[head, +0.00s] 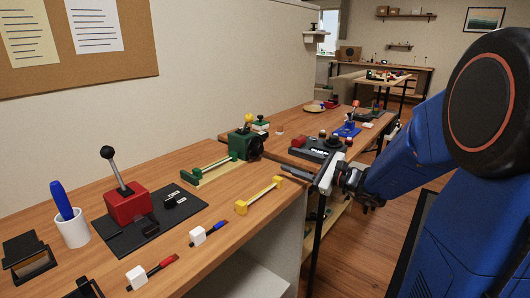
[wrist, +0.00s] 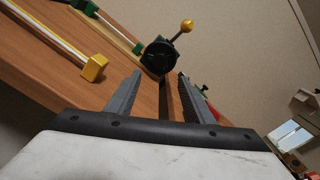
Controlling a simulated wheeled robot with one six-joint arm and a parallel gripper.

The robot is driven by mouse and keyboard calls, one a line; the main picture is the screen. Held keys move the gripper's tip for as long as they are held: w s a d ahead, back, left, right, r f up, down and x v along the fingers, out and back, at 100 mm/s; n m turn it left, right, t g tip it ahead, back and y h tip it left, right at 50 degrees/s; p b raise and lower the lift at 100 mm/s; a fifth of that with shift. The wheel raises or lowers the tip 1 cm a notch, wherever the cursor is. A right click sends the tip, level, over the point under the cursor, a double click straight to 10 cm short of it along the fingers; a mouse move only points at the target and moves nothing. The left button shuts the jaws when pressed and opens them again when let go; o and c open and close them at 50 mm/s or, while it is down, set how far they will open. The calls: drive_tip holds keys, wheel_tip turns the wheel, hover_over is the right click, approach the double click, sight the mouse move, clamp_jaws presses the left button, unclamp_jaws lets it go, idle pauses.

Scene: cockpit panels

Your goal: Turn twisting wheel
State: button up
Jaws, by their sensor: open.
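A green box (head: 238,146) with a black round wheel (head: 254,147) on its side stands near the far end of the front bench. A yellow ball knob (head: 248,118) sticks up above it. In the wrist view the dark wheel (wrist: 160,57) lies just beyond and between my fingertips, with the yellow knob (wrist: 187,25) to its upper right. My gripper (head: 297,174) is open and empty at the bench's right edge, apart from the wheel. Its two grey fingers also show in the wrist view (wrist: 160,76).
A yellow handle bar (head: 260,194) lies on the bench in front of the green box. A red lever box (head: 127,204), a white cup with a blue pen (head: 71,230) and small switches are nearer. A second bench (head: 335,124) with devices stands behind. Floor is open at right.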

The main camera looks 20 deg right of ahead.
sight(261, 150)
drive_tip(key=x, duration=1.2)
drive_tip(key=shift+w+a, duration=0.1)
drive_tip(key=shift+w, duration=0.1)
drive_tip(key=c, duration=1.1)
